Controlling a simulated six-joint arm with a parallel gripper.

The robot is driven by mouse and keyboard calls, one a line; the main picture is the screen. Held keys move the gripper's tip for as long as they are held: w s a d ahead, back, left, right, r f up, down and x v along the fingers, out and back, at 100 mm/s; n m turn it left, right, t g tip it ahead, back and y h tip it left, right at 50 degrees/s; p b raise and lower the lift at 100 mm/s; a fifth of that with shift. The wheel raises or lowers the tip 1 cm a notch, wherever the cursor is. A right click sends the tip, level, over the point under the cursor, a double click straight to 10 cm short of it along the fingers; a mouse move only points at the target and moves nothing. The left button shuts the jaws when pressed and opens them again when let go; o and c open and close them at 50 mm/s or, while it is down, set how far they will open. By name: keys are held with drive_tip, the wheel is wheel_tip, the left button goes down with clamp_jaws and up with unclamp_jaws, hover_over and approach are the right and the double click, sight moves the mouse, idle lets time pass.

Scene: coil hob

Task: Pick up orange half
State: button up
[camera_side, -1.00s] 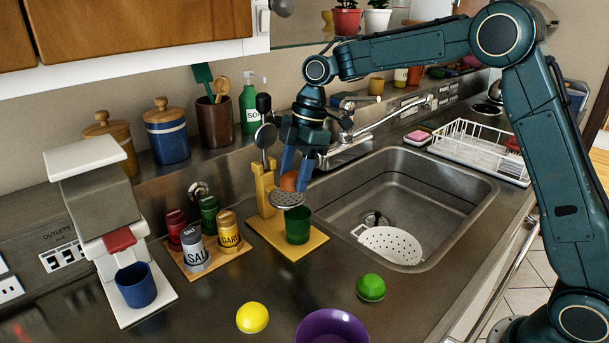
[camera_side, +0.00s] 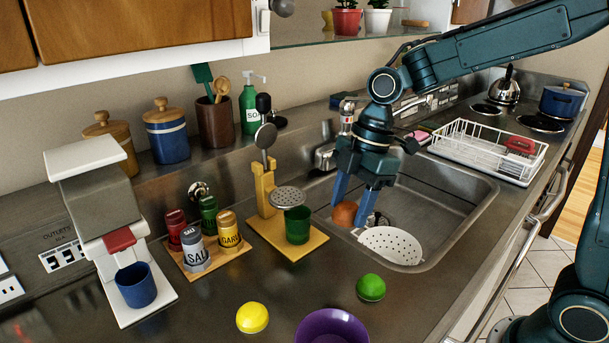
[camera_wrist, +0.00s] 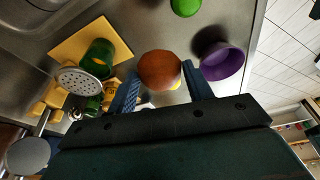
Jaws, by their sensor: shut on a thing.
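The orange half (camera_side: 344,214) is a rounded orange-brown piece held between the blue fingers of my gripper (camera_side: 355,212) in the side view. It is above the front left edge of the sink, clear of the counter. In the wrist view the orange half (camera_wrist: 160,69) sits between the two blue fingertips (camera_wrist: 160,76), its rounded side showing. My gripper is shut on it. The cut face cannot be made out.
A juicer stand with a perforated disc (camera_side: 289,197) and green cup (camera_side: 297,225) is left of my gripper. A white perforated strainer (camera_side: 391,245) lies at the sink (camera_side: 478,205). A lime (camera_side: 370,288), lemon (camera_side: 252,318) and purple bowl (camera_side: 332,328) are in front.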

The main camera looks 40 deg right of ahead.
drive_tip(key=shift+s, duration=0.6)
drive_tip(key=shift+a, duration=0.1)
idle(0.7)
drive_tip(key=shift+s+a+r, duration=0.1)
drive_tip(key=shift+s+a, duration=0.1)
drive_tip(key=shift+a, duration=0.2)
drive_tip(key=s+a, duration=0.2)
drive_tip(key=a, duration=0.1)
drive_tip(key=s+a+r, duration=0.1)
drive_tip(key=s+a, duration=0.2)
drive_tip(key=a, duration=0.1)
drive_tip(key=s+a, duration=0.3)
drive_tip(key=a, duration=0.1)
drive_tip(key=shift+s+r, duration=0.15)
drive_tip(key=shift+r, duration=0.2)
drive_tip(key=shift+c, duration=0.2)
drive_tip(key=shift+s+a, duration=0.35)
drive_tip(key=shift+s, duration=0.05)
drive_tip(key=shift+f, duration=0.1)
drive_tip(key=shift+o, duration=0.2)
drive_tip(key=shift+f, duration=2.9)
